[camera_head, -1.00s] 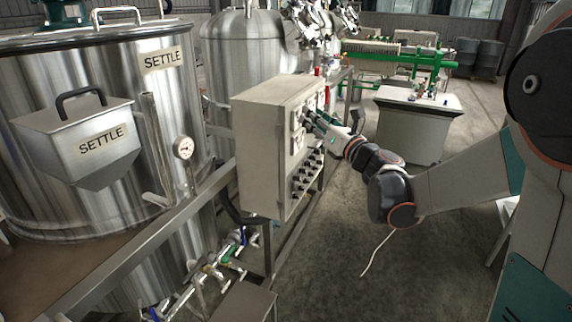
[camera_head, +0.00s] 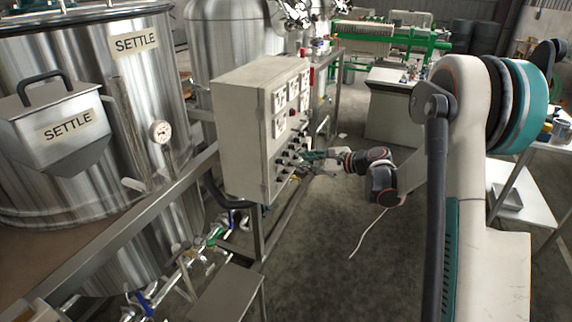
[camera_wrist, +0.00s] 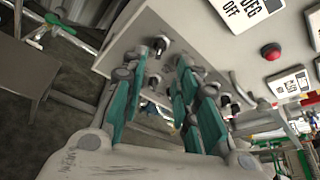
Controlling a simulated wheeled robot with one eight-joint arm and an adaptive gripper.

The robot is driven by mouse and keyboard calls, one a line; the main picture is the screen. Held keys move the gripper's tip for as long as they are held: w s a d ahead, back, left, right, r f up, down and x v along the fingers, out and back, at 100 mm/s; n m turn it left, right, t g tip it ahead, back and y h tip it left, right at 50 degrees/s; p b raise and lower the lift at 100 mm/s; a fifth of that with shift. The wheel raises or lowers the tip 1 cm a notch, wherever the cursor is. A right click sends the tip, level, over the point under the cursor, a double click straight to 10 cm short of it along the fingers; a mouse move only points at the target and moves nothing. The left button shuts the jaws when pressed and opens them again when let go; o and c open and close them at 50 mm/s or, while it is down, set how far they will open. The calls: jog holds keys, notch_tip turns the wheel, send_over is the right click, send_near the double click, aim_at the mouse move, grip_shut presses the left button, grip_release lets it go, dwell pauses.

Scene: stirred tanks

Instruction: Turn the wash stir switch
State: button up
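The grey control panel (camera_head: 240,145) stands left of my gripper (camera_head: 312,160), with labelled plates at the top of its face and rows of dark switches (camera_head: 291,155) below. No label is legible in the head view, so I cannot tell which switch is the wash stir one. My gripper is at the lower switch rows. In the wrist view its teal fingers (camera_wrist: 160,75) are spread apart. Dark switch knobs (camera_wrist: 160,44) on the panel face (camera_wrist: 130,45) show near and between them. Whether any finger touches a knob I cannot tell.
In the wrist view, a red button (camera_wrist: 270,52) and a plate reading "OFF" (camera_wrist: 243,12) are on the panel. A steel settle tank (camera_head: 95,120) stands left, with valves and pipes (camera_head: 190,265) low down. The floor (camera_head: 330,240) right of the panel is mostly clear.

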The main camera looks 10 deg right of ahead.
aim_at(283, 161)
jog(key=b+x, duration=0.2)
jog(key=x, duration=0.6)
jog(key=shift+w+a+f, duration=0.2)
jog(key=shift+w+a, duration=0.05)
jog(key=shift+a, duration=0.05)
jog(key=shift+c, duration=0.3)
grip_shut()
